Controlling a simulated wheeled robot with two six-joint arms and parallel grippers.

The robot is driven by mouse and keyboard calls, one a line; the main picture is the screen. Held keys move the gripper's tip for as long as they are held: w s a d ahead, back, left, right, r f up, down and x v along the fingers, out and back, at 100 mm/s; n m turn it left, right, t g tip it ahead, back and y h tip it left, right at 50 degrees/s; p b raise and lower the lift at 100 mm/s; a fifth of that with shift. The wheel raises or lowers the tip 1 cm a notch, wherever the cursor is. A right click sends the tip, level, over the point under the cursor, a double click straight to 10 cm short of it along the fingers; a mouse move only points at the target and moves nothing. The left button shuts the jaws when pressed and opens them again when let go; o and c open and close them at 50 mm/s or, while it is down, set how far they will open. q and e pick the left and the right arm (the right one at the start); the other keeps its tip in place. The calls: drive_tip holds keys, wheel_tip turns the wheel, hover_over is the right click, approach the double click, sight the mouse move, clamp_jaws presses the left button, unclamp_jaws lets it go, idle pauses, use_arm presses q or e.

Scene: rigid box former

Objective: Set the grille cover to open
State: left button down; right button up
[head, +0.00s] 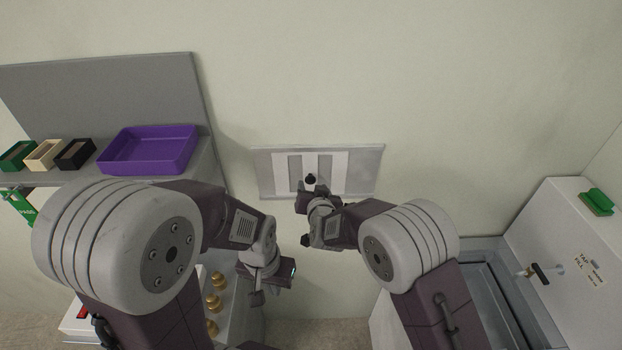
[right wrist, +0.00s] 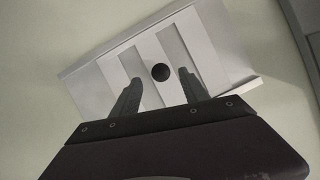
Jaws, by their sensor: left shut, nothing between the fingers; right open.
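The grille cover (head: 342,172) is a pale panel with light and grey vertical bands, set in a grey plate on the wall in the head view. It also fills the upper middle of the right wrist view (right wrist: 203,45). A round black knob (head: 310,179) stands out from it and shows in the right wrist view (right wrist: 160,72). My right gripper (right wrist: 162,75) is open, with one finger on each side of the knob in that view. I cannot tell whether they touch it. My left gripper (head: 257,296) is shut and empty, low and left of the panel.
A shelf at the left holds a purple tray (head: 150,150) and green, cream and black small boxes (head: 76,154). Several brass knobs (head: 213,303) stand below it. A sink basin (head: 497,290) and a white tap box (head: 565,235) are at the right. The wall around the panel is clear.

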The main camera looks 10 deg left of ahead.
sight(310, 182)
drive_tip(key=p+x, duration=0.1)
drive_tip(key=x, duration=0.1)
drive_tip(key=shift+w+a, duration=0.15)
drive_tip(key=shift+w, duration=0.25)
drive_tip(key=shift+w+a+f+p, duration=0.15)
drive_tip(key=shift+w+p, duration=0.15)
drive_tip(key=shift+w+f, duration=0.2)
drive_tip(key=shift+w, duration=0.1)
use_arm(q)
wheel_tip(310, 182, up, 2)
drive_tip(key=shift+s+r, duration=0.15)
drive_tip(key=shift+r, duration=0.1)
use_arm(e)
drive_tip(key=shift+a, duration=0.1)
clamp_jaws()
